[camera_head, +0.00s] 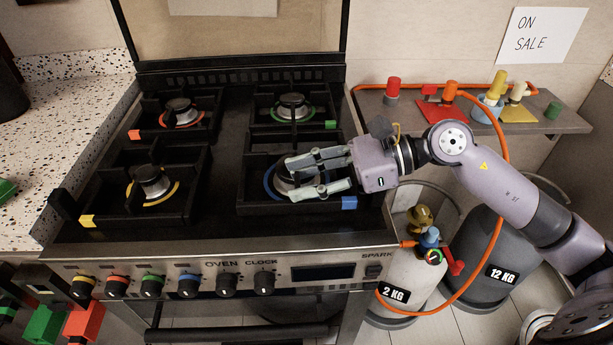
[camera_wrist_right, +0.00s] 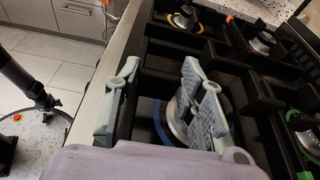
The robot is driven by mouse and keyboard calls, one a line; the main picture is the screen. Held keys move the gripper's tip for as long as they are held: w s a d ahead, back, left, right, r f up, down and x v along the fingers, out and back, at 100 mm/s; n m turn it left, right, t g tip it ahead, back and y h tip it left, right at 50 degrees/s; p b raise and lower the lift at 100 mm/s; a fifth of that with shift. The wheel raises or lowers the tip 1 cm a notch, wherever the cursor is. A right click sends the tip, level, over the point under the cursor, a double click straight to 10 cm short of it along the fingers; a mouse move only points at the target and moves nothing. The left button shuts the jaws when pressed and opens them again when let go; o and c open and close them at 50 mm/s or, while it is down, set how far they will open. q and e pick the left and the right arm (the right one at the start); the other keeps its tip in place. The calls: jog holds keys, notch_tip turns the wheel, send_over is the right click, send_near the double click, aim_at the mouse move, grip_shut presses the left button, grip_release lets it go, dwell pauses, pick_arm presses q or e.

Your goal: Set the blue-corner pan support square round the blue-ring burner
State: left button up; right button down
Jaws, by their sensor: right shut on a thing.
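The black pan support with the blue corner (camera_head: 349,203) is at the front right of the cooker top. Its frame lies around the blue-ring burner (camera_head: 287,182), whose blue ring also shows in the right wrist view (camera_wrist_right: 160,123). My fingers cover part of the burner and frame, so I cannot tell exactly how square the support sits. My right gripper (camera_head: 322,174) reaches in from the right, low over this support. It is shut on the support, with a finger on each side of dark bars in the wrist view (camera_wrist_right: 160,105). My left gripper is out of view.
Supports with orange (camera_head: 134,134), green (camera_head: 330,125) and yellow (camera_head: 88,220) corners surround the other burners. Knobs (camera_head: 190,286) line the front. Gas bottles (camera_head: 408,275) and an orange hose (camera_head: 505,160) are at the right, below a shelf (camera_head: 560,122).

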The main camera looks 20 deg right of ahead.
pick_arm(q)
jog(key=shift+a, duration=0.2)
pick_arm(e)
jog(key=shift+f, duration=0.15)
pick_arm(q)
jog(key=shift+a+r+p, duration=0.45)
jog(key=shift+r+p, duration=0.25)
jog(key=shift+p, duration=0.05)
pick_arm(e)
notch_tip(320, 180, up, 4)
jog(key=shift+f, duration=0.2)
pick_arm(q)
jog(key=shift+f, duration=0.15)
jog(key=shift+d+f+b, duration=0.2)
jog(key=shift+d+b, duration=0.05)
jog(key=shift+b, duration=0.1)
pick_arm(e)
jog(key=shift+a, duration=0.1)
